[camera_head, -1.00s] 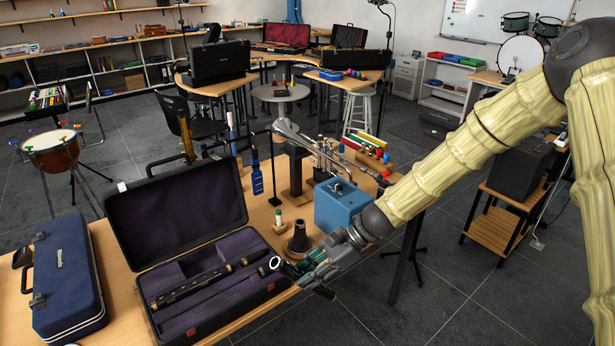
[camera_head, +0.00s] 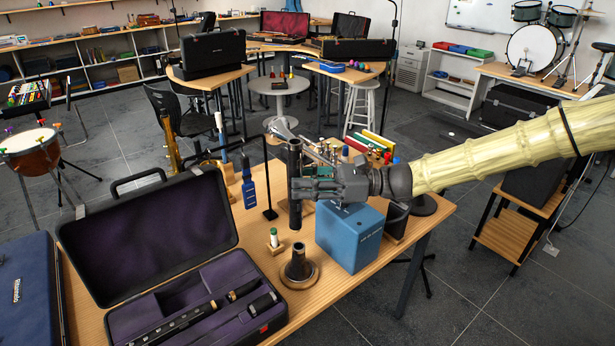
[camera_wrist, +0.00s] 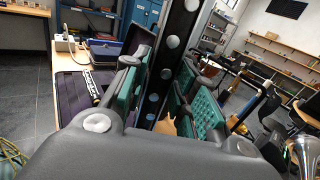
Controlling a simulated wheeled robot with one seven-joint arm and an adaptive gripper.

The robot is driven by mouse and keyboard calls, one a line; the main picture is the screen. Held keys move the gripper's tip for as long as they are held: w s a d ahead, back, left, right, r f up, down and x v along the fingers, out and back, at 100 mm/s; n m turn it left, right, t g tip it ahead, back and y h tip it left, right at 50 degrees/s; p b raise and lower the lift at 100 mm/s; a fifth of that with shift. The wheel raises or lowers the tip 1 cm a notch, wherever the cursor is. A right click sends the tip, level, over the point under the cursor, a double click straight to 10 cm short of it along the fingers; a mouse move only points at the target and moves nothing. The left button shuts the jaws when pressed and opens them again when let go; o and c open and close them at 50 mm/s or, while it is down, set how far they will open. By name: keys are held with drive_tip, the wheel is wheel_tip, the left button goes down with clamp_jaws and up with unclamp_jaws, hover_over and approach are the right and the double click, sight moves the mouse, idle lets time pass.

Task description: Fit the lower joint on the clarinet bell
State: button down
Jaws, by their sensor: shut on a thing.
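The clarinet bell (camera_head: 299,268) stands upright, narrow end up, on a round wooden base on the table. My gripper (camera_head: 300,188) is shut on the lower joint (camera_head: 295,160), a dark tube held upright. In the head view its lower end shows just above the bell's top with a small gap; I cannot tell whether the two line up in depth. In the wrist view the lower joint (camera_wrist: 163,88), with silvery round keys, runs between the teal finger pads of my gripper (camera_wrist: 160,105). Its lower end is hidden there.
A blue box (camera_head: 350,238) stands right of the bell. The open case (camera_head: 150,240), holding dark clarinet pieces, is left. A small white-and-green tube (camera_head: 274,237) on a block and a blue bottle (camera_head: 248,185) stand nearby. The table's front edge is close.

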drive_tip(key=f+b, duration=0.2)
drive_tip(key=f, duration=0.1)
drive_tip(key=f+b, duration=0.1)
drive_tip(key=shift+s+d+f, duration=0.15)
drive_tip(key=shift+d+f, duration=0.2)
idle(0.3)
idle(1.0)
drive_tip(key=shift+s+f, duration=0.1)
drive_tip(key=shift+f, duration=1.25)
idle(2.9)
drive_tip(key=c, duration=1.1)
unclamp_jaws()
drive_tip(key=shift+o, duration=0.2)
drive_tip(key=shift+r, duration=0.1)
drive_tip(key=shift+c, duration=0.4)
